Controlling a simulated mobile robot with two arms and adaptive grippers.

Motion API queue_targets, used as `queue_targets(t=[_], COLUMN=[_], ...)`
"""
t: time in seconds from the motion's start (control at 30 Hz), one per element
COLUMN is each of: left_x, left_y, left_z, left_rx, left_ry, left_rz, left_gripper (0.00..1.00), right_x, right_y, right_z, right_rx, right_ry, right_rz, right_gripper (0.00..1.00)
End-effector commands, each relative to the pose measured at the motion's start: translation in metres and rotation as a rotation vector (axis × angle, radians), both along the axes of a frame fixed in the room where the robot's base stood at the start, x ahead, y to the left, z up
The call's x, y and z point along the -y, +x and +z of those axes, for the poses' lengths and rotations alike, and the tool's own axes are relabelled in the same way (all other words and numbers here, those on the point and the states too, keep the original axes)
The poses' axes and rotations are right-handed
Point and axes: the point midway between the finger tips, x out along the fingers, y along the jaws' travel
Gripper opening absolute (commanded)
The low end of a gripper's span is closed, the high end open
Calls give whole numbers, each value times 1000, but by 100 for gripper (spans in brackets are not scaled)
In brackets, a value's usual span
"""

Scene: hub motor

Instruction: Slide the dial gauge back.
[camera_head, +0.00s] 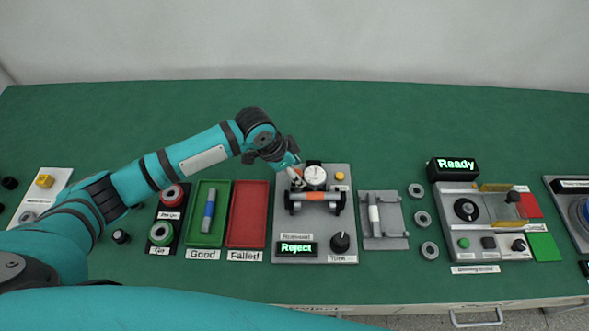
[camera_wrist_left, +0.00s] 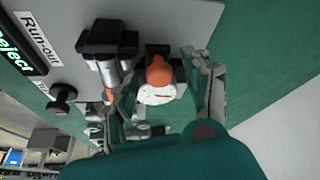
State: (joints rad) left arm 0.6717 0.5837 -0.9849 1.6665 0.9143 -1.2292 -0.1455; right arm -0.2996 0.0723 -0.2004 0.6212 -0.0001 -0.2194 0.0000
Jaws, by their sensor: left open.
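The dial gauge (camera_head: 315,176) has a round white face and stands behind a dark-ended shaft (camera_head: 315,197) with an orange middle on the grey run-out plate (camera_head: 283,235). In the left wrist view the gauge (camera_wrist_left: 157,95) shows its white face and an orange part on it. My left gripper (camera_head: 297,178) is at the gauge's left side in the head view. In the left wrist view my left gripper (camera_wrist_left: 165,85) is open, with one finger on each side of the gauge. I cannot tell whether either finger touches it. My right gripper is not in view.
The plate also holds a lit Reject display (camera_head: 296,248), a black knob (camera_head: 340,242) and a yellow button (camera_head: 340,176). Left are a red Failed tray (camera_head: 247,225) and a green Good tray (camera_head: 205,241) holding a part. A grey fixture (camera_head: 394,225) stands right. The table behind is clear.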

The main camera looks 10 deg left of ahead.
Motion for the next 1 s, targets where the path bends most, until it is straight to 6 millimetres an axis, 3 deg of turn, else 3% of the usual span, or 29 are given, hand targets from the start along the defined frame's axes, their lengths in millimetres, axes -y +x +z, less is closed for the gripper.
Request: queue_targets(t=[0.1, 0.5, 0.77, 1.0], left_x=[0, 0, 0, -6], left_y=[0, 0, 1, 31], left_z=[0, 0, 1, 1], left_rx=[0, 0, 0, 0], left_ry=[0, 0, 0, 0], left_rz=[0, 0, 1, 2], left_gripper=[49, 0, 0, 0], right_x=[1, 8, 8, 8], right_y=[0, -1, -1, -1], right_z=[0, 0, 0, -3], right_rx=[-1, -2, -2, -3], right_ry=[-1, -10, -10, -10], right_rz=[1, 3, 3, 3], right_gripper=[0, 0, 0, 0])
